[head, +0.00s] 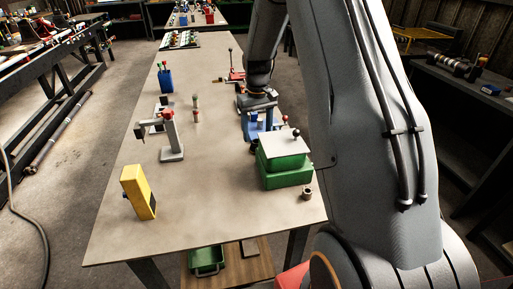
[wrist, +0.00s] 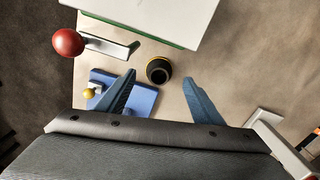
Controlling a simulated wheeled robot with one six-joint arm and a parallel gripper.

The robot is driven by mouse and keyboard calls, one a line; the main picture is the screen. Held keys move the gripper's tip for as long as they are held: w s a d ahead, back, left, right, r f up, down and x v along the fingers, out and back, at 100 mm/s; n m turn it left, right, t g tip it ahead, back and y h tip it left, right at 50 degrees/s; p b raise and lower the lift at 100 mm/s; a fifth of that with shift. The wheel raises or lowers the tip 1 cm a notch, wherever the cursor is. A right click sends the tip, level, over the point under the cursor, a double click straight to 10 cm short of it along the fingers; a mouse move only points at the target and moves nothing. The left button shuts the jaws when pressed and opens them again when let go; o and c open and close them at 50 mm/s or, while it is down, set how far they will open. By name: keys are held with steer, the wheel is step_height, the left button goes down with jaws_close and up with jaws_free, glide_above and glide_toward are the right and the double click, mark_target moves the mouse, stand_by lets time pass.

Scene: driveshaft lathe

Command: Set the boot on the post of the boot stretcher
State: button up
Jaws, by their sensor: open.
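A round black piece with a yellow rim, apparently the boot (wrist: 158,70), stands on the table between and just beyond my fingertips in the wrist view. My gripper (wrist: 160,92) is open, with one blue finger on each side and nothing held. A blue base (wrist: 140,98) with a small yellow knob lies partly under the left finger. I cannot tell for sure which fixture is the boot stretcher, and its post is not clearly made out. In the head view my gripper hangs over a blue fixture (head: 250,128), and the arm hides part of that area.
A green box with a white top (head: 283,147) stands close by; its edge is at the top of the wrist view. A red ball (wrist: 68,42) is near. A grey stand (head: 172,140) and a yellow block (head: 138,191) are to the left.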

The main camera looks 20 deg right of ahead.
steer(key=shift+w+f+p, duration=0.15)
steer(key=shift+f+p, duration=0.45)
steer(key=shift+f, duration=0.95)
steer(key=shift+w+f+p, duration=0.15)
steer(key=shift+f+p, duration=0.4)
steer(key=shift+f, duration=0.95)
steer(key=c, duration=1.2)
